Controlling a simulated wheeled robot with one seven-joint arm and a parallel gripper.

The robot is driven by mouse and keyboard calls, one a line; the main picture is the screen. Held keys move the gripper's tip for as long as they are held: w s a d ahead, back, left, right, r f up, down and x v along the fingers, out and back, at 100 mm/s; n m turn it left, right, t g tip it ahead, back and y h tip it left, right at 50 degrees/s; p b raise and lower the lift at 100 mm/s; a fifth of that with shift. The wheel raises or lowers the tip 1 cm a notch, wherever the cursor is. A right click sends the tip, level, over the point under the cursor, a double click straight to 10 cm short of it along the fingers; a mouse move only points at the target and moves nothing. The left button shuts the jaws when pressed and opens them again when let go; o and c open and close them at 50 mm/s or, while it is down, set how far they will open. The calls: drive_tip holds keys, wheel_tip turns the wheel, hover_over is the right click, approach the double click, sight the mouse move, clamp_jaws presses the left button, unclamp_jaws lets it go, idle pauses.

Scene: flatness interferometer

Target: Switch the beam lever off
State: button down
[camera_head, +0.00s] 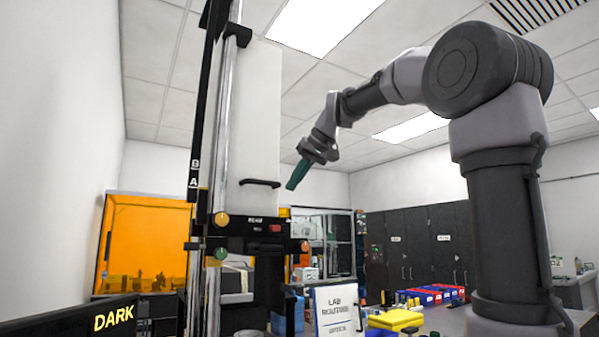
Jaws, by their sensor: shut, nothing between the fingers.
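A black housing (255,228) with a small "BEAM" label sits low on the tall instrument column in the head view. A small red part (275,228) shows on its face, right of the label. I cannot tell for sure which part is the beam lever or which way it is set. My gripper (291,186) has teal fingers, shut and empty. It points down and to the left, above and to the right of the housing, apparently clear of it.
A white panel (256,110) with a black handle (260,183) rises above the housing. Coloured knobs (221,219) sit around the housing. A "LAB ROUTINE" sign (340,310) and yellow box (396,319) stand at the lower right.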

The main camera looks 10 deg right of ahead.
drive_tip(key=v, duration=0.4)
drive_tip(key=shift+s+a+r, duration=0.1)
drive_tip(key=shift+a, duration=0.25)
drive_tip(key=s+d+f+m+h, duration=0.1)
drive_tip(key=s+d+f+m, duration=0.1)
drive_tip(key=s+f, duration=0.4)
drive_tip(key=s+d+f+m+h, duration=0.1)
drive_tip(key=s+f, duration=0.6)
drive_tip(key=f, duration=0.7)
drive_tip(key=s+d+f+m+h, duration=0.1)
drive_tip(key=s+d+f+m, duration=0.2)
drive_tip(key=s+f, duration=0.3)
wheel_tip(320, 180, down, 5)
drive_tip(key=shift+s+d+r+m+g, duration=0.3)
drive_tip(key=shift+d+g, duration=0.1)
drive_tip(key=shift+d, duration=0.1)
